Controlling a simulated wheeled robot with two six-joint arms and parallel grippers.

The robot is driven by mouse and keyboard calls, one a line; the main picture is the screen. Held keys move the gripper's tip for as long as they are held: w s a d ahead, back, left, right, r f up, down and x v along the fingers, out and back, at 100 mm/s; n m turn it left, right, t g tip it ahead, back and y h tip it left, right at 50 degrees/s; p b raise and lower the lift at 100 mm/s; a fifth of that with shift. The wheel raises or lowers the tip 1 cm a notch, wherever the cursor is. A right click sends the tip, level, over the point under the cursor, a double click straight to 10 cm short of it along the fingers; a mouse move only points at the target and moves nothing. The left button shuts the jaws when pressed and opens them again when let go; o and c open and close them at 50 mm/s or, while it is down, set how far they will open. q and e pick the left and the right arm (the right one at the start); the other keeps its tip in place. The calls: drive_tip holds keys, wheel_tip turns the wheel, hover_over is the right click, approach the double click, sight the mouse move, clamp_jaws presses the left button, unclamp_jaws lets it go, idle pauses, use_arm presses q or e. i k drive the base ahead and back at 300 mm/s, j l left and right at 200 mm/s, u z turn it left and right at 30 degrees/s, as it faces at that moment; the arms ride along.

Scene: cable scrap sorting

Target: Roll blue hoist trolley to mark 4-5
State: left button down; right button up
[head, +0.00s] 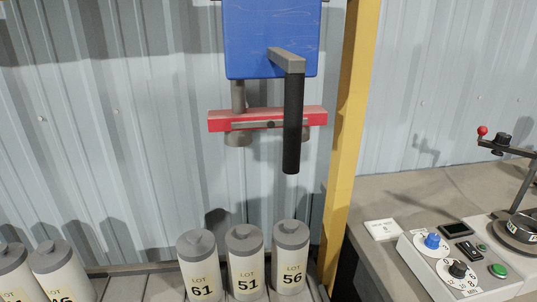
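The blue hoist trolley (250,45) hangs at the top middle of the head view, cut off by the upper edge. A grey bracket on its front carries a black handle (292,125) that points down. A red crossbar (222,121) with grey rounded parts hangs below the trolley on a grey post. The rail and any position marks, such as 4 or 5, are out of view. Neither of my grippers is in view, and nothing is seen touching the handle.
A yellow post (350,130) stands just right of the trolley. Canisters labelled LOT 61 (201,265), 51 (246,262) and 56 (291,260) stand below, with others at lower left. A control box (450,260) sits on a bench at right. Corrugated wall behind.

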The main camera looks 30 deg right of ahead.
sight(263, 39)
drive_tip(key=j+z, duration=0.2)
drive_tip(key=z, duration=0.15)
drive_tip(key=j+z, duration=0.2)
drive_tip(key=z, duration=0.2)
drive_tip(key=k, duration=0.05)
